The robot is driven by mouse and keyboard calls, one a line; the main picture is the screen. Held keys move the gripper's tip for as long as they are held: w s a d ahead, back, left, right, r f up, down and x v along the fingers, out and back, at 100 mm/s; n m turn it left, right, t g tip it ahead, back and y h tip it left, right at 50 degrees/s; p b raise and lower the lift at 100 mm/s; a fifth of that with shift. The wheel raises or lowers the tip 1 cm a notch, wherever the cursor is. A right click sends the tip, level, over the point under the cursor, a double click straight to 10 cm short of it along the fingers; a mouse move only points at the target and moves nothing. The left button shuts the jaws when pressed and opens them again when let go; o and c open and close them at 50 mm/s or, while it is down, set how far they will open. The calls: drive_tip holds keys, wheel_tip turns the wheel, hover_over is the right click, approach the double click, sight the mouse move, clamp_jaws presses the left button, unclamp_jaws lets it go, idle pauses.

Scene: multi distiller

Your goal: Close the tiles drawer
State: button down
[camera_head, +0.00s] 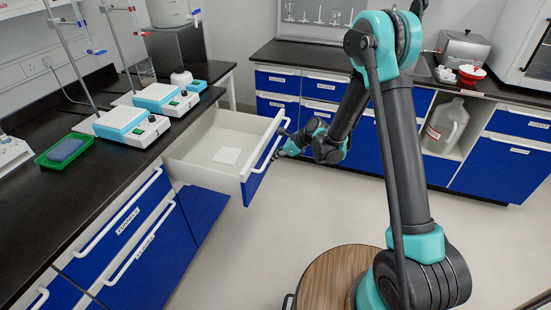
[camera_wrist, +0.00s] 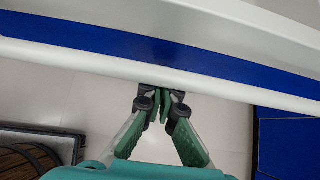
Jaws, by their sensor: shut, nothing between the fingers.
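An open drawer (camera_head: 205,168) with a white interior and blue front sticks out from the left counter. A flat white square piece (camera_head: 228,155) lies inside it. Its label is not readable from here. A long white bar handle (camera_head: 265,152) runs along its front; the handle also crosses the wrist view (camera_wrist: 80,62). My gripper (camera_head: 278,154) is at the outer side of the drawer front, close to the handle. In the wrist view, my gripper (camera_wrist: 163,97) has its fingertips together at the handle's lower edge; I cannot tell whether they touch it. Nothing is held.
The left counter bears hotplate stirrers (camera_head: 132,125) with stands and a green tray (camera_head: 65,150). Closed blue drawers (camera_head: 120,225) are below. A back counter (camera_head: 300,55) has closed blue drawers and a jug (camera_head: 445,125) in an open bay. The floor (camera_head: 270,220) before the drawer is clear.

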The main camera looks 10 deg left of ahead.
drive_tip(key=w+a, duration=0.1)
drive_tip(key=a, duration=2.1)
drive_tip(key=w+a, duration=0.1)
drive_tip(key=a, duration=1)
drive_tip(key=shift+w+a, duration=0.2)
drive_tip(key=shift+w, duration=0.1)
drive_tip(key=shift+a+r, duration=0.1)
drive_tip(key=shift+a, duration=0.55)
